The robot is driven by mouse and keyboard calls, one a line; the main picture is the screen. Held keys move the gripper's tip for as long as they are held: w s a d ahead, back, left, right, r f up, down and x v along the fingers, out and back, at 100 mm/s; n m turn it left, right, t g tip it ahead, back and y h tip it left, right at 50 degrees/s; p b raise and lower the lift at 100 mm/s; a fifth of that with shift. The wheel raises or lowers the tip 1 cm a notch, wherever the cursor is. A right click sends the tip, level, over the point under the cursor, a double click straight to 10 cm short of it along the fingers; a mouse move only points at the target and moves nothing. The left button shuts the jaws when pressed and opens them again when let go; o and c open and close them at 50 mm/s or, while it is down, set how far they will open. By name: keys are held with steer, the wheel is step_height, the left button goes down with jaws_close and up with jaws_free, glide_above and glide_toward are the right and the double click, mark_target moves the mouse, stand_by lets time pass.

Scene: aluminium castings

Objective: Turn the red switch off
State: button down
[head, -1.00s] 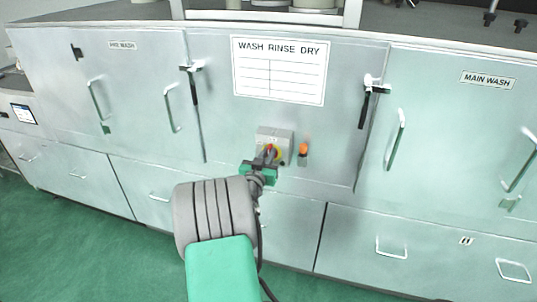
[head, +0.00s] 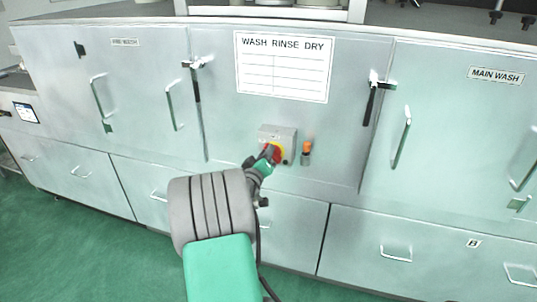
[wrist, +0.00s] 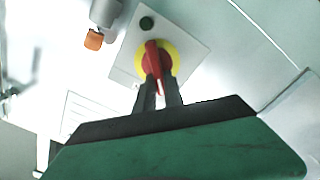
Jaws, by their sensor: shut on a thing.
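The red switch (wrist: 152,62) is a red rotary handle on a yellow disc, set on a grey box on the front of the washing machine. It also shows in the head view (head: 275,151), partly hidden by my gripper. My gripper (wrist: 159,84) is shut on the red handle, with one dark finger on each side of its lower end. In the wrist view the handle stands nearly upright, tilted slightly. In the head view my gripper (head: 264,158) reaches the box from below left.
An orange-topped device (head: 306,150) is mounted just right of the switch box; it also shows in the wrist view (wrist: 93,39). A white sign (head: 284,67) is above. Door handles and a black latch (head: 371,100) stick out from the panels. Green floor (head: 70,235) is clear.

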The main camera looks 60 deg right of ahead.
steer(key=shift+w+f+n+p, duration=0.1)
steer(key=shift+f+n+p, duration=0.15)
steer(key=shift+n, duration=1.3)
steer(key=shift+w+f+n+p, duration=0.1)
steer(key=shift+w+f+n, duration=0.1)
steer(key=shift+n, duration=1.3)
steer(key=shift+w+f+n+p, duration=0.1)
steer(key=shift+f+n+p, duration=0.15)
steer(key=shift+n, duration=1.3)
steer(key=c, duration=1.4)
jaws_free()
steer(key=shift+c, duration=0.2)
steer(key=s+a+b, duration=0.1)
steer(key=a+b, duration=0.1)
steer(key=a, duration=0.6)
steer(key=shift+s, duration=0.15)
steer(key=shift+d, duration=0.1)
